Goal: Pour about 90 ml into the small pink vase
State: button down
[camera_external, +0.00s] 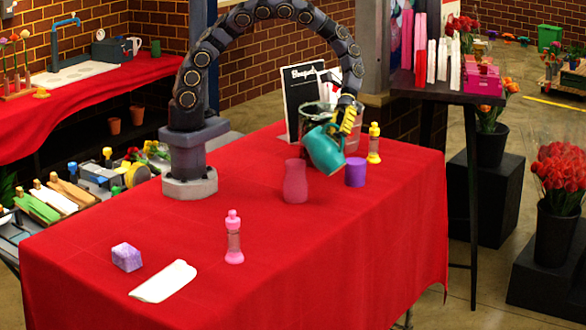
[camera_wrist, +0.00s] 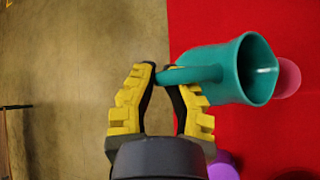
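The small pink vase (camera_external: 295,183) stands upright on the red table. It also shows in the wrist view (camera_wrist: 289,78), partly hidden behind the jug. A teal jug (camera_external: 324,151) is held tilted above the table, just right of and above the vase in the external view. In the wrist view the jug (camera_wrist: 215,68) has its open mouth facing right, toward the vase. My gripper (camera_wrist: 160,74) is shut on the jug's handle; it also shows in the external view (camera_external: 346,124). No liquid stream is visible, and I cannot tell the level inside.
A black sign (camera_external: 302,95) stands at the back. The front right is clear.

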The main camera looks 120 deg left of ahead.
jog(key=shift+s+a+r+m+b, duration=0.2)
jog(key=shift+s+r+m+b, duration=0.1)
jog(key=shift+r+b, duration=0.2)
jog(key=shift+s+r+t, duration=0.15)
jog(key=shift+t, duration=0.15)
jog(key=shift+s+r+m+t, duration=0.4)
jog(key=shift+r+t, duration=0.1)
jog(key=shift+r, duration=0.1)
jog(key=shift+s+r+m+t, duration=0.3)
jog(key=shift+s+r+t, duration=0.1)
jog(key=shift+s+t, duration=0.2)
jog(key=shift+s+r+m+t, duration=0.35)
jog(key=shift+s+t, duration=0.15)
jog(key=shift+t, duration=0.1)
dwell(2.1)
jog(key=shift+s+r+t, duration=0.15)
jog(key=shift+t, duration=0.25)
dwell(0.5)
jog(key=shift+w+d+f+g, duration=0.1)
jog(key=shift+w+g, duration=0.1)
jog(key=shift+w, duration=0.4)
jog(key=shift+w+d+f+g, duration=0.1)
jog(key=shift+w+g, duration=0.1)
jog(key=shift+w, duration=0.35)
jog(key=w+a+f+n+g+y, duration=0.2)
jog(key=w+f+n, duration=0.1)
jog(key=w, duration=0.1)
jog(key=shift+w+a+y, duration=0.25)
jog(key=shift+y, duration=0.05)
